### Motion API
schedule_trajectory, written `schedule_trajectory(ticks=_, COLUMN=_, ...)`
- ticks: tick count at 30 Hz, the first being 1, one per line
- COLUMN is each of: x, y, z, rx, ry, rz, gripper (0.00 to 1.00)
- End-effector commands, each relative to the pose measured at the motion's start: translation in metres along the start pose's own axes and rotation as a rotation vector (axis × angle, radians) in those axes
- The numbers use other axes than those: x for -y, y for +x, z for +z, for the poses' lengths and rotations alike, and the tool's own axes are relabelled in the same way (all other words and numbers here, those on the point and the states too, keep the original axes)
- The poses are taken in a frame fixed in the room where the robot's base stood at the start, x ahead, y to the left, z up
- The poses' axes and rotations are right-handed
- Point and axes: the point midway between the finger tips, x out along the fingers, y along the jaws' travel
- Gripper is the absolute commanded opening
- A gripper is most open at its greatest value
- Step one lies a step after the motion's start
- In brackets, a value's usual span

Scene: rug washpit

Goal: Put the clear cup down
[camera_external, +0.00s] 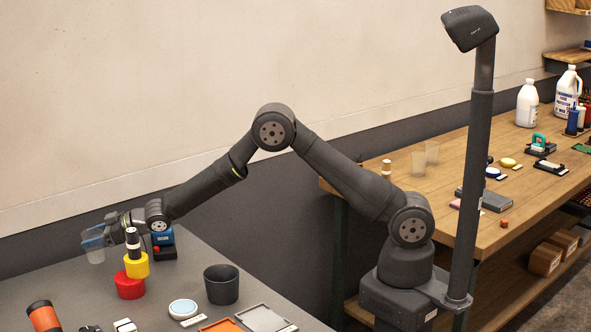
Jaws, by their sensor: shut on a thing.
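The clear cup (95,254) is at the far left of the grey table, in the external view. My gripper (96,238) is shut on it, with the blue-tinted fingers around its upper part. The cup looks upright. Whether its base touches the table or hangs just above it, I cannot tell.
A yellow cup-like piece (137,266) on a red one (130,286) and a blue box (163,246) stand close right of my gripper. A dark cup (221,284), a round light-blue dish (183,309) and an orange-black cylinder (44,316) are nearer the front. Wooden bench (455,200) at right.

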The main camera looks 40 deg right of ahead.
Motion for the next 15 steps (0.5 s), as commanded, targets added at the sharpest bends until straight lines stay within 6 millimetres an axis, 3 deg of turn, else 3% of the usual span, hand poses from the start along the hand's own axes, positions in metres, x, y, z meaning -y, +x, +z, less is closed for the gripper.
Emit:
schedule_trajectory(ticks=6, x=0.000, y=0.009, z=0.029, rx=0.003, ry=0.001, rz=0.001, gripper=0.39)
schedule_trajectory(ticks=15, x=0.000, y=0.009, z=0.032, rx=0.001, ry=0.000, rz=0.001, gripper=0.39)
